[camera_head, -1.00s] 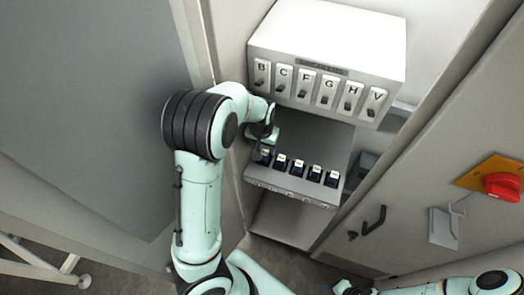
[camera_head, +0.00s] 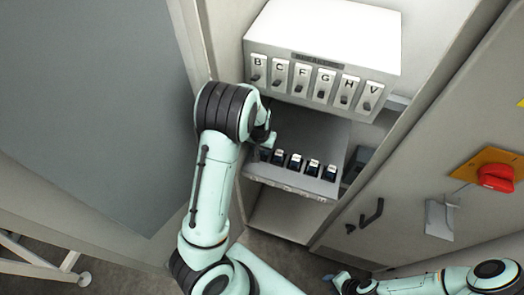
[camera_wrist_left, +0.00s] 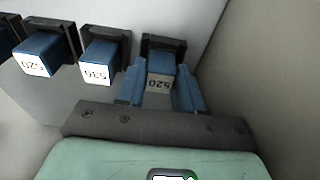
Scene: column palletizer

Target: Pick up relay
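Several blue-black relays with white labels sit in a row on a grey shelf (camera_head: 290,183) in the head view. The leftmost relay (camera_head: 265,154) is partly hidden by my left wrist. In the left wrist view, a blue relay (camera_wrist_left: 160,76) with an upside-down label sits in its dark socket at the row's end. My left gripper (camera_wrist_left: 161,88) has one blue finger on each side of this relay, with narrow gaps showing. In the head view its fingers are mostly hidden at the shelf. My right gripper (camera_head: 341,283) is low at the right, too small to read.
A white box (camera_head: 325,40) with lettered switches hangs above the shelf. Two more relays (camera_wrist_left: 104,58) (camera_wrist_left: 40,56) stand beside my left fingers. A cabinet wall (camera_wrist_left: 262,90) rises close on the right in the wrist view. A door with a red knob (camera_head: 497,178) is at right.

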